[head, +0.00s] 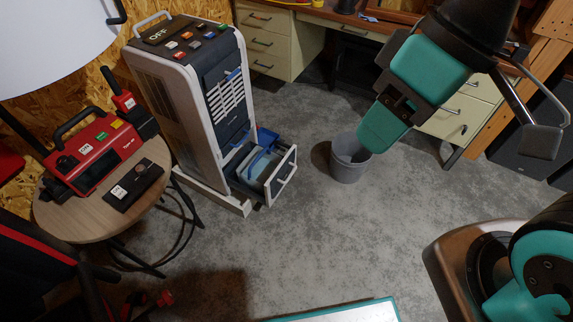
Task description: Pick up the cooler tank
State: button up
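The cooler (190,95) stands upright at the left, a tall white and dark grey unit marked OFF on top. Its tank (283,178) is at the bottom front, pulled partly out like a drawer, with a pale frame, a front handle and blue parts inside. The tank's rear end is hidden in the cooler. My gripper (456,140) is at the upper right, high above the floor and well to the right of the tank. Its teal-backed finger and grey-padded finger are spread wide, with nothing seen between them.
A grey bin (349,160) stands on the floor right of the tank, beyond my teal finger. A round side table (75,218) at the left holds a red device (90,152). A desk with drawers (268,45) lines the back. The grey floor before the tank is clear.

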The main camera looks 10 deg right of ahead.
aim_at(255, 171)
jog(key=z, duration=0.5)
jog(key=i, duration=1.25)
jog(key=u, duration=0.7)
jog(key=i, duration=0.45)
jog(key=u, duration=0.35)
